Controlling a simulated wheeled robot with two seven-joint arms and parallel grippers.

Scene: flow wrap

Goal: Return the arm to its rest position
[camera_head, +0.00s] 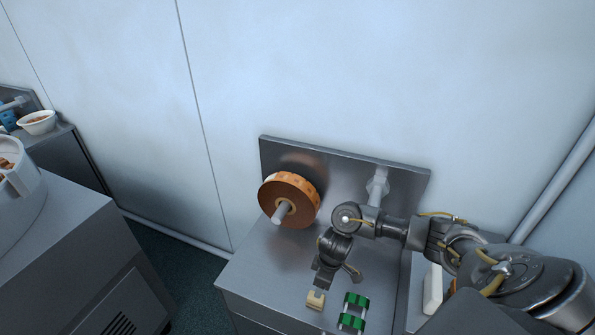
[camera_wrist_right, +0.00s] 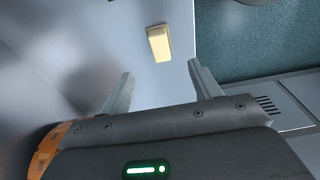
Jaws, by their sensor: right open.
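My right arm comes in from the right in the head view and reaches over the metal bench. Its gripper (camera_head: 338,276) hangs above the bench top, close to a small cream block (camera_head: 316,299). In the right wrist view the gripper (camera_wrist_right: 162,72) has its two fingers spread, with nothing between them. The cream block (camera_wrist_right: 158,43) lies beyond the fingertips there, apart from them. My left gripper is not in view.
An orange-brown roll (camera_head: 290,199) sits on a spindle at the bench's upright back plate (camera_head: 345,165), beside an empty-looking spindle (camera_head: 377,186). Green-and-black pieces (camera_head: 353,311) lie right of the block. A grey cabinet (camera_head: 75,245) stands left across a floor gap.

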